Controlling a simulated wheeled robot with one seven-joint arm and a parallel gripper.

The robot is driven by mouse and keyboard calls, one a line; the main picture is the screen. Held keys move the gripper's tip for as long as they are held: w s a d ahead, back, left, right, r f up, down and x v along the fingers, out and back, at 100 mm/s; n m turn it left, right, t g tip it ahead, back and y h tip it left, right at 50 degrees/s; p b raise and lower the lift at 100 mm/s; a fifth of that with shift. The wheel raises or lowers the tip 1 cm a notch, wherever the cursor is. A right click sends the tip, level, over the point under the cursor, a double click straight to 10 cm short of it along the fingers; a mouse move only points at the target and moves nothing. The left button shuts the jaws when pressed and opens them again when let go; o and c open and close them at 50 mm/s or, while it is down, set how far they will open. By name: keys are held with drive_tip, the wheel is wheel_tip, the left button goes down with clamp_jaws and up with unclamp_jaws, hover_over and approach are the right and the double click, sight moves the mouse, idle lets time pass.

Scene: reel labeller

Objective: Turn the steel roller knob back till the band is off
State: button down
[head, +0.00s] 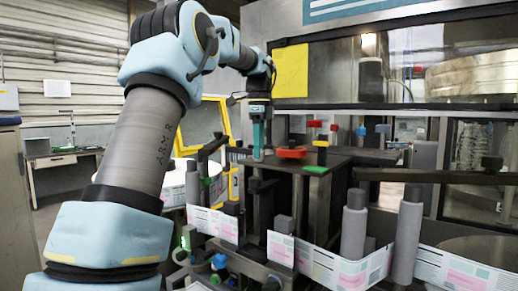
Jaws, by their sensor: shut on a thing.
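My gripper (258,145) points straight down over the dark top of the labelling unit, left of the red knob. Its teal fingers are shut on a small grey steel piece that I take to be the steel roller knob (258,155); the fingers hide most of it. The band (345,271), a white label strip with pink and green print, runs across the front of the machine. It passes by two upright grey rollers (354,228). Whether it is tight or slack at the steel roller is too small to tell.
A red knob (291,153) and a green tab (316,170) are on the unit's top close to my gripper. Several red and blue handles stand behind. A yellow sheet (290,70) hangs on the machine. A dark bar (440,176) extends right.

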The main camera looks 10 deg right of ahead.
drive_tip(key=n, duration=1.3)
drive_tip(key=shift+n, duration=0.4)
drive_tip(key=n, duration=1.3)
drive_tip(key=shift+c, duration=2.1)
unclamp_jaws()
